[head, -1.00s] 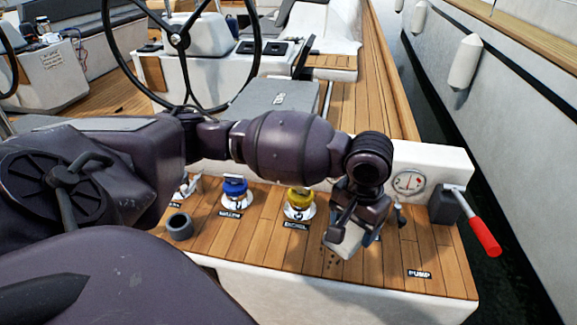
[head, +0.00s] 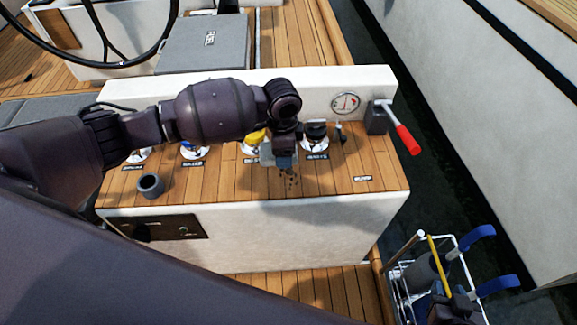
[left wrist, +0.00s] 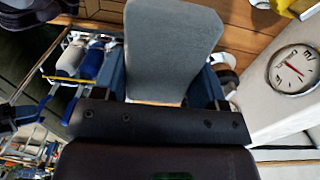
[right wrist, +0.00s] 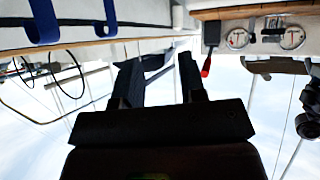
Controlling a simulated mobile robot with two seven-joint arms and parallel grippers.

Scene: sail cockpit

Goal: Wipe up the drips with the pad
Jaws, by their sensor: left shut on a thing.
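My left gripper (head: 282,150) is shut on a grey pad (head: 265,154) above the teak ledge (head: 225,185), in front of the yellow-topped valve (head: 254,137). The pad also fills the upper middle of the left wrist view (left wrist: 172,50), between the fingers. Dark drips (head: 291,181) lie on the ledge just in front of the gripper. I cannot tell whether the pad touches the wood. My right gripper (head: 455,306) is at the bottom right by a wire basket, partly cut off. Its fingers stand apart and empty in the right wrist view (right wrist: 160,65).
A grey cup-like ring (head: 150,185) stands on the ledge at left. A blue valve (head: 193,150), a black-topped valve (head: 316,135), a gauge (head: 345,103) and a red-handled pump lever (head: 406,138) line the back.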

